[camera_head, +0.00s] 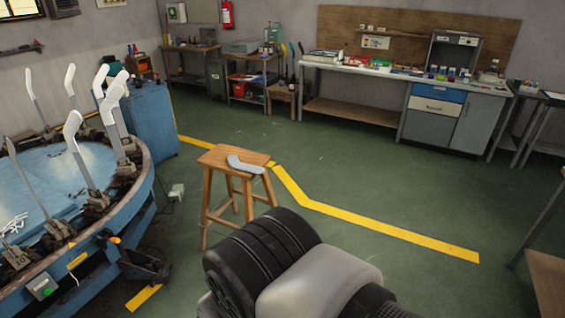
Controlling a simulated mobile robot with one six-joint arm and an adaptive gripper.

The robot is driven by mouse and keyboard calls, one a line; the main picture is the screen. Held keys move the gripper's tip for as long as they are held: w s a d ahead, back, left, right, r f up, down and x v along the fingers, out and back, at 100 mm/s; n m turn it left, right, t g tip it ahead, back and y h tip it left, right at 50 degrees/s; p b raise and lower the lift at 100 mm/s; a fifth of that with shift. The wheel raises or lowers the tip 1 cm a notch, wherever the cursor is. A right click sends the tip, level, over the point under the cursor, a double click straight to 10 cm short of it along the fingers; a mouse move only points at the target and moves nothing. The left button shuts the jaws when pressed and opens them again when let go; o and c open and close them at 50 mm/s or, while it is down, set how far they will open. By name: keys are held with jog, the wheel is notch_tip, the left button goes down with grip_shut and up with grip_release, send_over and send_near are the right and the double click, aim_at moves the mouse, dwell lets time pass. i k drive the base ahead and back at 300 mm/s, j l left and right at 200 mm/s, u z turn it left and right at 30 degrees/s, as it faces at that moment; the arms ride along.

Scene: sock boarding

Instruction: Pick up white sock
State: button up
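A flat, pale grey-white foot-shaped piece (245,165) lies on top of the wooden stool (222,159); it may be a sock or a bare board. Several upright foot-shaped boards stand around the rim of the round blue table (95,165) at the left. Some have white tops, such as this white foot shape (73,130), which look like socks pulled over them. A small tangled white heap (14,224) lies on the blue table at the left edge; I cannot tell what it is. Black and grey links of my arm fill the bottom middle. My gripper is not in view.
Green floor with a yellow line (380,229) is open right of the stool. A workbench (400,75) with small items runs along the back wall. A blue cabinet (150,122) stands behind the round table. A table leg (541,215) rises at the right edge.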

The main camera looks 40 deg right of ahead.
aim_at(233, 161)
jog(key=z, duration=1)
jog(key=u, duration=1.4)
jog(key=z, duration=1.4)
jog(key=i+l+u, duration=0.45)
jog(key=i+l, duration=0.35)
jog(key=i+l+u, duration=0.25)
jog(key=i+l, duration=0.2)
jog(key=i+l+u, duration=0.25)
jog(key=l, duration=0.35)
jog(key=i, duration=0.05)
